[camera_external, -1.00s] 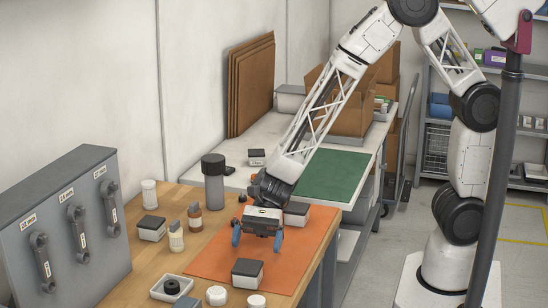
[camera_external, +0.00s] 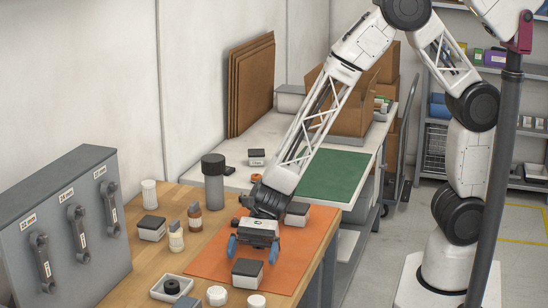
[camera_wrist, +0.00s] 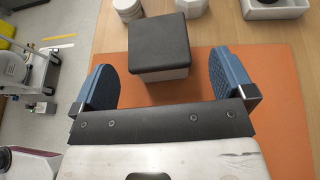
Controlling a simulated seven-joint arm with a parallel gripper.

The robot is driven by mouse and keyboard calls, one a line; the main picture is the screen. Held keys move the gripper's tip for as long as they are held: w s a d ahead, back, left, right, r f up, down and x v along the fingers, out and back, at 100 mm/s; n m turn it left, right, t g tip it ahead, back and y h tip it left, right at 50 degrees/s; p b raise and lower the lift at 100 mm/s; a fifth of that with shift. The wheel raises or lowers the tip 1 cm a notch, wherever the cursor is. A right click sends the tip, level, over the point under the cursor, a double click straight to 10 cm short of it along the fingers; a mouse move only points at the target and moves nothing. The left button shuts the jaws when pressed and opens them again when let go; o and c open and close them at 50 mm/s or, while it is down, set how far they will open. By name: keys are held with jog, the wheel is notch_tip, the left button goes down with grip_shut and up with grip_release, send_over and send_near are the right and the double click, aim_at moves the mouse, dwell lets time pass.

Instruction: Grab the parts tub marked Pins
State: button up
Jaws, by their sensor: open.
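A small white tub with a black lid (camera_external: 247,274) stands on the orange mat near its front end. In the wrist view this tub (camera_wrist: 160,50) lies ahead of and between my fingers, with gaps on both sides. My gripper (camera_external: 252,250) is open and empty, just behind the tub in the external view; its blue fingers also show in the wrist view (camera_wrist: 165,82). Similar black-lidded tubs stand at the mat's far side (camera_external: 297,213), on the wood to the left (camera_external: 152,228) and on the back table (camera_external: 257,157). No label is readable, so I cannot tell which says Pins.
An orange mat (camera_external: 213,262) covers part of the wooden bench. Small bottles (camera_external: 176,236) and a tall grey cylinder (camera_external: 213,184) stand left of my gripper. A white tray (camera_external: 158,291) and white round caps (camera_external: 217,296) lie near the tub. A grey lever panel (camera_external: 75,270) stands at left.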

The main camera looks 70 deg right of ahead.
aim_at(250, 260)
jog(key=shift+a, duration=0.15)
jog(key=shift+x, duration=2.5)
jog(key=c, duration=1.1)
jog(key=shift+r, duration=0.1)
notch_tip(250, 260, up, 28)
jog(key=shift+f, duration=0.1)
